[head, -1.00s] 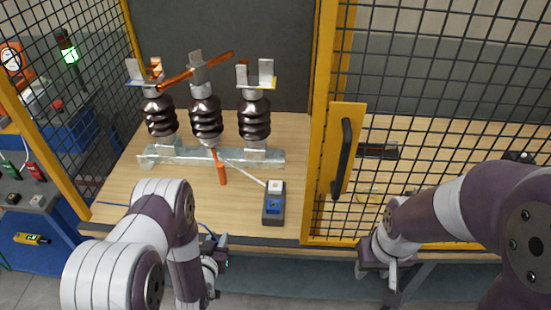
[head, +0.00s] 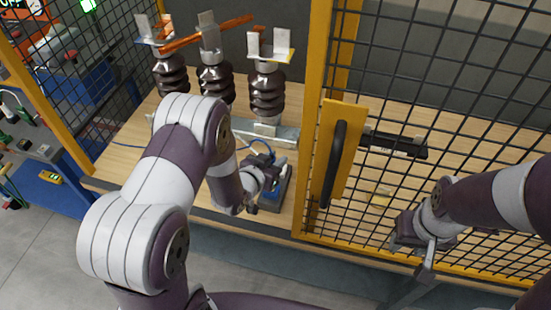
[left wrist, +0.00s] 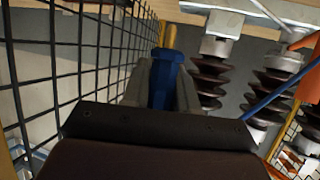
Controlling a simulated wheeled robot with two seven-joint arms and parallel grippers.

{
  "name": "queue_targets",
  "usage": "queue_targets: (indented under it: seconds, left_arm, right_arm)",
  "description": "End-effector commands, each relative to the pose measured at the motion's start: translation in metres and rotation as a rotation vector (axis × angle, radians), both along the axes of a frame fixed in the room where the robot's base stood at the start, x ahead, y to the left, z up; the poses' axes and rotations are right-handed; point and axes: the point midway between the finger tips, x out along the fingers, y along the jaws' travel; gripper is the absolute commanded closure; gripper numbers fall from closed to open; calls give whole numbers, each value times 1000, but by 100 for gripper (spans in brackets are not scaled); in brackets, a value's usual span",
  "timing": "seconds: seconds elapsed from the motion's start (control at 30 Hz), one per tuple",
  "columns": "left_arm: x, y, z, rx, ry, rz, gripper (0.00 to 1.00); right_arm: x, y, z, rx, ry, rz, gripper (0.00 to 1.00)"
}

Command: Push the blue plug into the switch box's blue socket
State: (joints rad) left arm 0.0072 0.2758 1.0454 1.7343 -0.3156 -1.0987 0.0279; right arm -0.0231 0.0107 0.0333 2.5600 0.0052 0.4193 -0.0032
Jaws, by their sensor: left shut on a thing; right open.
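The switch box (head: 272,207) is a small dark box on the wooden bench, in front of the insulator stand in the head view. My left gripper (head: 266,178) is over it and hides most of it, so the blue socket cannot be made out clearly. In the left wrist view, my left gripper is shut on the blue plug (left wrist: 166,82), whose brass-coloured tip points away from the jaws. A blue cable (left wrist: 278,92) shows at the right. Whether the plug touches the socket cannot be told. My right gripper (head: 427,265) is open and empty outside the mesh.
Brown ribbed insulators (head: 267,90) stand on a metal rail (head: 285,133) behind the box. A yellow-framed mesh door (head: 310,120) with a black handle (head: 333,165) stands to the right. Mesh (head: 85,75) closes the left side. The bench's front right is behind mesh.

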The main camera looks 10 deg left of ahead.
Motion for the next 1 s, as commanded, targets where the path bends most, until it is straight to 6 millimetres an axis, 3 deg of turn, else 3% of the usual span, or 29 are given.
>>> queue_targets:
  seconds: [0.4,1.0]
  left_arm:
    - [0,0,-50,0,0,0,100]
    - [0,0,-51,0,0,0,100]
  right_arm:
    - [0,0,-43,0,0,0,57]
    - [0,0,-44,0,0,0,57]
